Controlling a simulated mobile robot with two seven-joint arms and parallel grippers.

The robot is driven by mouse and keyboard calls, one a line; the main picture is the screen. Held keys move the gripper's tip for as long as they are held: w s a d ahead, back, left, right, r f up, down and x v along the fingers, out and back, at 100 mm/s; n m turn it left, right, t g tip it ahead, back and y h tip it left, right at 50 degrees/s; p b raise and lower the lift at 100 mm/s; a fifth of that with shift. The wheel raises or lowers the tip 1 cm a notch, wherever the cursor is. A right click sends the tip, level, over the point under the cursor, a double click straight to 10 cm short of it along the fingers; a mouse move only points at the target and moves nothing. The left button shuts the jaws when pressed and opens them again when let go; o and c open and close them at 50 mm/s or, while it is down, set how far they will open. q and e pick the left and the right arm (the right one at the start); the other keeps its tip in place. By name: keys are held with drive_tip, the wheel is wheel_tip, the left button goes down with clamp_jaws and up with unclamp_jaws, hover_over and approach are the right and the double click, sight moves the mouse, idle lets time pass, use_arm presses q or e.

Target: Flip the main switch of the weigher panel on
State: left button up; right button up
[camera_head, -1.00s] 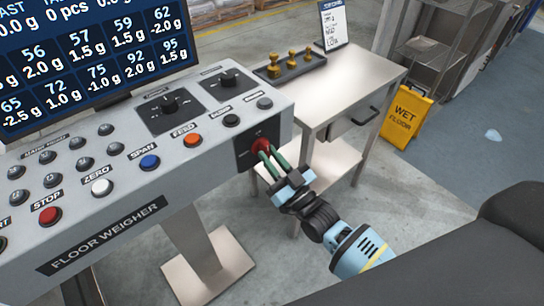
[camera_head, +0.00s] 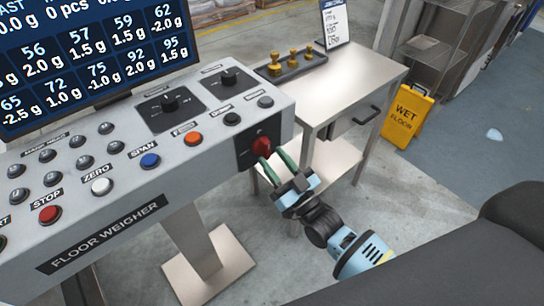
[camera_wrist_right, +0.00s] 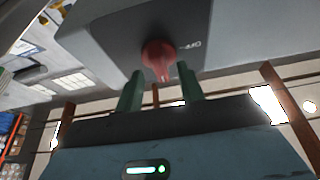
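The weigher panel (camera_head: 120,210) is a grey console labelled "FLOOR WEIGHER". Its main switch, a red rotary knob (camera_head: 261,146), sits on a dark plate at the panel's right end. The knob also shows in the right wrist view (camera_wrist_right: 158,58), with its narrow grip pointing down. My right gripper (camera_head: 276,162) is just in front of the knob, with its green fingers apart. In the right wrist view its fingertips (camera_wrist_right: 160,75) are spread to either side below the knob, and nothing is between them. My left gripper is not in view.
A steel table (camera_head: 345,88) right of the panel bears a dark tray (camera_head: 290,68) with brass weights and a sign. A yellow wet floor sign (camera_head: 406,116) stands beyond it. A display (camera_head: 90,60) stands behind the buttons. Floor in front of the table is clear.

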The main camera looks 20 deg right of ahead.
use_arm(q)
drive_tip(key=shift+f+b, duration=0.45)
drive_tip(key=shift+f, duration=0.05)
use_arm(e)
drive_tip(key=v, duration=0.6)
drive_tip(key=shift+s, duration=0.2)
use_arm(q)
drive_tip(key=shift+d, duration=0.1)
use_arm(e)
drive_tip(key=shift+f, duration=0.1)
